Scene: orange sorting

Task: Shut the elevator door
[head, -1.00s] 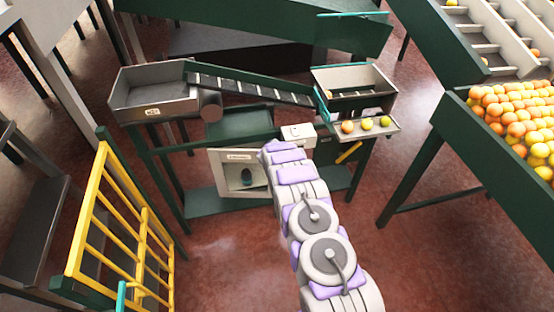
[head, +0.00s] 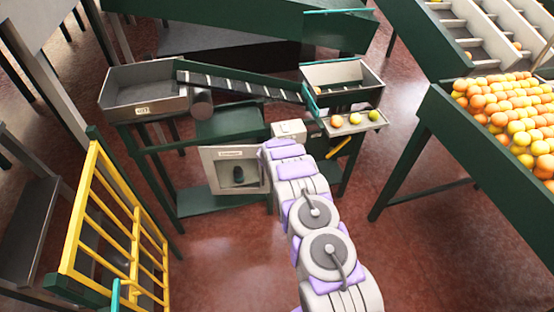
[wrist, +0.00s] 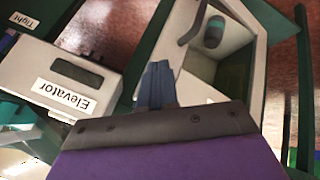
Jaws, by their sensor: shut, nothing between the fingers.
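A white box-like housing (head: 262,182) with a label on its upper edge stands low under the sorting machine. Its front is open and a dark rounded part (head: 238,174) shows inside. In the wrist view its pale wall (wrist: 241,72), hollow interior and dark green-tipped part (wrist: 213,32) show close up. I cannot tell which panel is the door. My gripper (wrist: 159,70) is shut and empty, its fingers in front of the housing's near edge; contact is unclear. In the head view my arm hides the gripper. A white box marked "Elevator" (wrist: 60,75) is left of the fingers.
A conveyor (head: 240,86) runs from a grey hopper (head: 145,92) to a bin. A small tray (head: 356,122) holds fruit at the right. A yellow railing (head: 105,225) stands left. A fruit-filled sorting table stands right. Red floor is clear before the machine.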

